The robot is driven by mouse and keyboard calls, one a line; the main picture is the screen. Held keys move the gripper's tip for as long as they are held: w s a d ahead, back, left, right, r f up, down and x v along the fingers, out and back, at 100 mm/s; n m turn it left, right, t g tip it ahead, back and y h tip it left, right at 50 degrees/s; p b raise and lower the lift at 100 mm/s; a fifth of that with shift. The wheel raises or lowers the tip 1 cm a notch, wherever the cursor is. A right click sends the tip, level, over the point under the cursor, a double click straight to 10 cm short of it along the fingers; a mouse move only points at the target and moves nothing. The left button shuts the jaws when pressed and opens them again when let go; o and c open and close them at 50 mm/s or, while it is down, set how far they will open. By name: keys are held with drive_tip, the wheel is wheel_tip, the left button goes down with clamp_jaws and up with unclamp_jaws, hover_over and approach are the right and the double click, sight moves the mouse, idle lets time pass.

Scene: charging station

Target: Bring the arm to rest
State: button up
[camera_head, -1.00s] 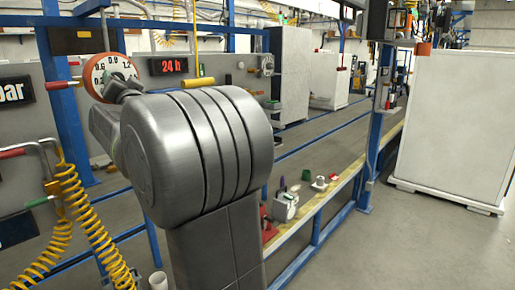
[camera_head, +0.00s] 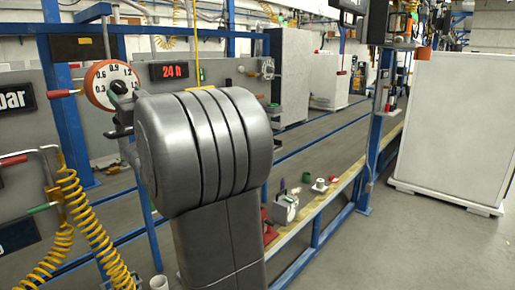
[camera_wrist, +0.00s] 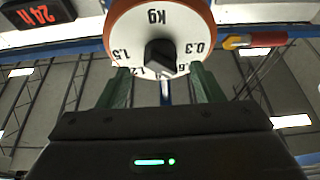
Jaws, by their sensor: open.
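My gripper (camera_wrist: 161,82) shows in the wrist view with its two green fingers apart and nothing held between them. A round white dial with an orange rim (camera_wrist: 160,25) lies just beyond the fingertips, upside down in that view. Its black central knob (camera_wrist: 160,57) lines up with the gap between the fingers; I cannot tell how far apart they are in depth. In the head view the dial (camera_head: 108,84) is at the left. My big grey arm joint stands in front of the panel and hides much of the wrist.
A red "24 h" display (camera_head: 169,71) is on the grey panel right of the dial. Yellow coiled hoses (camera_head: 90,225) hang at the left. Small items, including a grey box (camera_head: 285,209), stand on the bench edge. Open floor (camera_head: 420,250) lies at the right, before a white cabinet (camera_head: 453,130).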

drive_tip(key=b+v, duration=0.1)
drive_tip(key=v, duration=0.6)
drive_tip(key=shift+b, duration=0.35)
